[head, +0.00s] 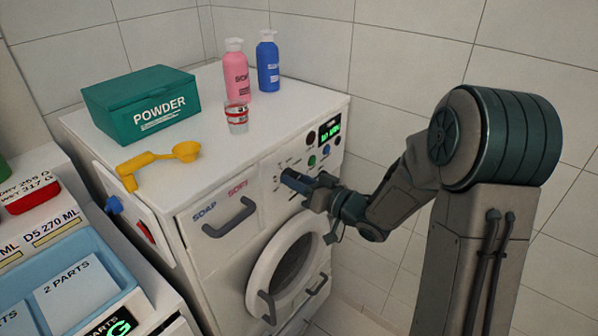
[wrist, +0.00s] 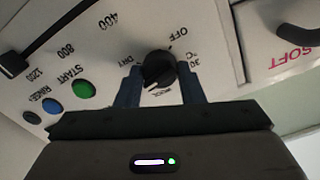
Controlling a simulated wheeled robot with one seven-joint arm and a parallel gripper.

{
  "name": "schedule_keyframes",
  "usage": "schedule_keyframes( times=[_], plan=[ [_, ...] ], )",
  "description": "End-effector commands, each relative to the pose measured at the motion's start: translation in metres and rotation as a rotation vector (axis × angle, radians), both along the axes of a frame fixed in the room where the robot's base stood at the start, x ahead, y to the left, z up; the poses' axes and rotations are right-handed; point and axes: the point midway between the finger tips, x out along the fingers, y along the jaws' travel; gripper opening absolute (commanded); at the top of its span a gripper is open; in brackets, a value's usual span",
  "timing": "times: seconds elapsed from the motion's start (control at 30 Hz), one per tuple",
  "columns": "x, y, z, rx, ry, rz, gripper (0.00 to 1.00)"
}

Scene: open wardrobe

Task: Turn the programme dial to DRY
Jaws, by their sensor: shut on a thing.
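The programme dial (wrist: 158,66) is a round black knob on the white front panel of the washing machine (head: 250,190). In the wrist view the labels OFF, 30 °C and one that looks like DRY stand around it. A pale mark shows on the dial's lower edge; I cannot tell for sure which label it points to. My gripper (wrist: 160,80) is shut on the dial, with one blue finger on each side. In the head view my gripper (head: 299,184) is at the panel, right of the drawer, and hides the dial.
Green START and blue RINSE buttons (wrist: 52,106) sit beside the dial, with another knob (wrist: 35,52) near. A lit green display (head: 330,130) is on the panel. Bottles, a POWDER box (head: 140,103), a cup and a yellow scoop (head: 155,163) stand on top. The round door (head: 290,265) is below.

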Motion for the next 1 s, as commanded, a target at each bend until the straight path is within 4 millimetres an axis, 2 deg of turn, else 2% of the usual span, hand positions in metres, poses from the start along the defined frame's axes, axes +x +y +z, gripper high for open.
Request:
schedule_keyframes(
  times=[0.6,1.0],
  plan=[
    [-0.0016,0.0017,0.0033,0.349,0.453,0.005,0.12],
    [-0.0016,0.0023,0.0011,0.484,0.625,0.006,0.12]
  ],
)
